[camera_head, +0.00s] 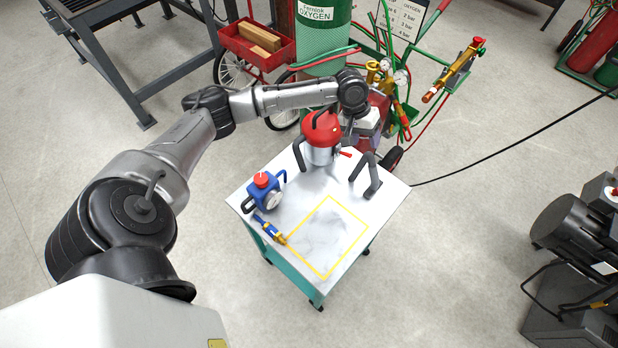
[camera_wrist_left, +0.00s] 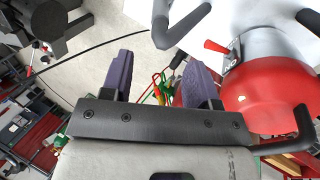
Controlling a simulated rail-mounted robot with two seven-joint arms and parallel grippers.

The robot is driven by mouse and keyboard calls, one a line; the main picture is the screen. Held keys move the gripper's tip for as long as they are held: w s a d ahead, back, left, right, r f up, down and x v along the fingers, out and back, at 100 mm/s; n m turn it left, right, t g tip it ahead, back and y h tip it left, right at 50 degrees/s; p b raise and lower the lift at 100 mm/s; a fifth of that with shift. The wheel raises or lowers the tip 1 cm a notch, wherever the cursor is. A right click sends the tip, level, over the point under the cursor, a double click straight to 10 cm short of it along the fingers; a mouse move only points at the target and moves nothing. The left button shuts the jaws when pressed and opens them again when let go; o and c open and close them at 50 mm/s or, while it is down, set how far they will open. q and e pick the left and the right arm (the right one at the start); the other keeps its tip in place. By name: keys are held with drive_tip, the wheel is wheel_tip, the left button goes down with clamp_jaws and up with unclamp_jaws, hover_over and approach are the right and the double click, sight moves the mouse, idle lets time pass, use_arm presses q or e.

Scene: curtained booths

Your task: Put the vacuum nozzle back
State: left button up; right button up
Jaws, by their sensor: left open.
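A canister vacuum with a red lid and silver body (camera_head: 320,140) stands at the back of the white table. In the left wrist view its red lid (camera_wrist_left: 268,95) fills the right side. A dark bent tube (camera_head: 371,180), apparently the vacuum nozzle, is at the table's right edge, beside the vacuum. It also shows at the top of the left wrist view (camera_wrist_left: 163,30). My left gripper (camera_head: 360,128) is above the back right edge, beside the vacuum and near the tube. Its purple fingers (camera_wrist_left: 157,75) are apart with nothing between them. My right gripper is out of view.
The table holds an empty yellow outlined square (camera_head: 325,275), a blue jug with a red cap (camera_head: 262,192) and a blue-yellow tool (camera_head: 270,230). A green oxygen cylinder (camera_head: 324,40) with hoses stands behind. Dark machinery (camera_head: 575,250) is at right.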

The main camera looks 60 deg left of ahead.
use_arm(q)
drive_tip(key=s+d+f+m, duration=0.2)
drive_tip(key=s+d+f, duration=0.2)
drive_tip(key=s+d, duration=0.1)
drive_tip(key=s+d+f+m, duration=0.3)
drive_tip(key=s+d+f, duration=0.1)
drive_tip(key=d, duration=0.4)
drive_tip(key=s+d+f+m, duration=0.3)
drive_tip(key=s+d+f, duration=0.2)
drive_tip(key=s+d, duration=0.2)
drive_tip(key=shift+d, duration=0.1)
drive_tip(key=shift+m+t+y, duration=0.3)
drive_tip(key=shift+m+y, duration=0.1)
drive_tip(key=shift+y, duration=0.1)
drive_tip(key=s, duration=0.2)
drive_tip(key=s+d, duration=0.1)
drive_tip(key=s, duration=0.3)
drive_tip(key=shift+d, duration=0.35)
drive_tip(key=s+a+r+y, duration=0.2)
drive_tip(key=s, duration=0.7)
drive_tip(key=shift+a+r+y, duration=0.2)
drive_tip(key=shift+r+y, duration=0.05)
drive_tip(key=shift+y, duration=0.05)
drive_tip(key=shift+w, duration=0.1)
